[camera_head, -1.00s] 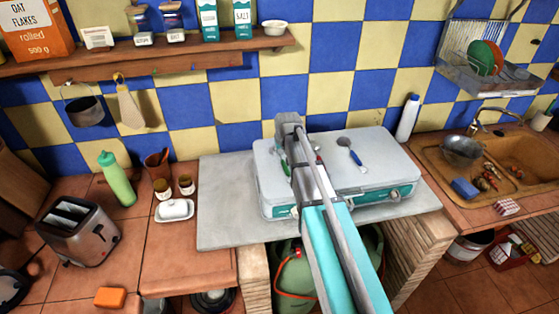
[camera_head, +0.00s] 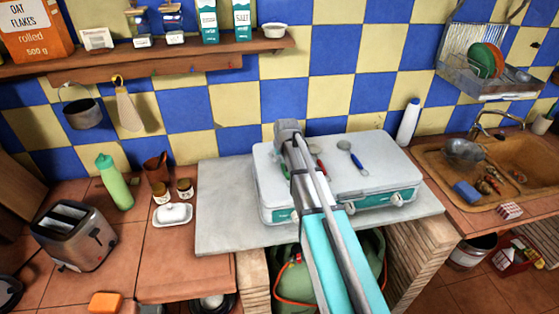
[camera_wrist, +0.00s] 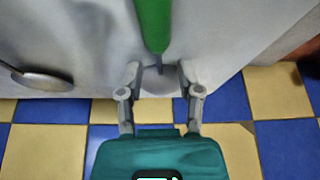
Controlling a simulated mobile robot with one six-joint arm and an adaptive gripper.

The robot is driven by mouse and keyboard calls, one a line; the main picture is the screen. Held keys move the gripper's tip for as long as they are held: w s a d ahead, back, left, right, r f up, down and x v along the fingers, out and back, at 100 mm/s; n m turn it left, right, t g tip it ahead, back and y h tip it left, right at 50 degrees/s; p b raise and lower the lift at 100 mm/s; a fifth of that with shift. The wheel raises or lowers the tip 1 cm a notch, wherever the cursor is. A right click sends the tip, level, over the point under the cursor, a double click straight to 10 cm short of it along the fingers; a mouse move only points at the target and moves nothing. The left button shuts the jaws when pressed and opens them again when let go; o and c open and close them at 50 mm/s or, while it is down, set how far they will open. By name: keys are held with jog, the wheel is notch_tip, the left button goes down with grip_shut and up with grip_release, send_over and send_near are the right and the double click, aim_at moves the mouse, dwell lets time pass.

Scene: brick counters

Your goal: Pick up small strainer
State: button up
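Several utensils with coloured handles lie on the white stove top. One has a green handle (camera_wrist: 153,22), and its short metal neck and pale round head (camera_wrist: 158,82) lie between the fingers of my gripper (camera_wrist: 160,88) in the wrist view. My gripper is open, with a finger on each side; I cannot tell if it touches. In the head view my arm hides the gripper and most of this utensil. A red-handled utensil (camera_head: 318,158) and a blue-handled one (camera_head: 351,153) lie to the right. I cannot tell for certain which is the small strainer.
The white stove (camera_head: 385,165) stands on a grey slab against the checkered wall. A round metal utensil head (camera_wrist: 42,79) lies left of the gripper in the wrist view. A white bottle (camera_head: 408,122) stands right of the stove, and a larger strainer (camera_head: 463,150) is at the sink.

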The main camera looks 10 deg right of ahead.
grip_shut()
jog(key=shift+r, duration=0.15)
jog(key=shift+r+p, duration=0.9)
jog(key=shift+p, duration=0.1)
jog(key=s+f+p+v, duration=0.1)
jog(key=s+p+v, duration=0.1)
jog(key=p+v, duration=0.65)
jog(key=p, duration=0.3)
send_near(283, 168)
jog(key=s+r, duration=0.4)
jog(key=s, duration=0.1)
jog(key=shift+r, duration=0.4)
jog(key=shift+a, duration=0.1)
